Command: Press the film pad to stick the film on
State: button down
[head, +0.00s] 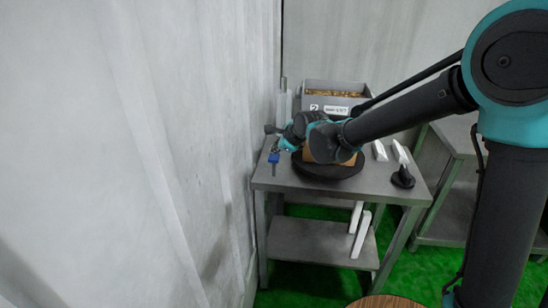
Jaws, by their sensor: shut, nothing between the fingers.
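My gripper (270,130) is small and dark at the left end of my arm, over the table's back left side. It is shut and holds nothing. My wrist hides part of it. A brown block (348,160) stands on a round black plate (330,172) on the grey table, largely hidden behind my wrist. A black object with a knob-like top (403,177) stands at the table's right front, apart from my gripper. I cannot tell for sure which object is the film pad, and no film can be made out.
The grey table (378,187) has a lower shelf (310,243). A grey bin (338,101) of brownish pieces stands at the back. A small blue item (273,158) lies at the left edge, white pieces (379,151) at the right. A pale wall (150,150) is close on the left.

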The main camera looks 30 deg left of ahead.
aim_at(275, 158)
jog(key=shift+r, duration=2.55)
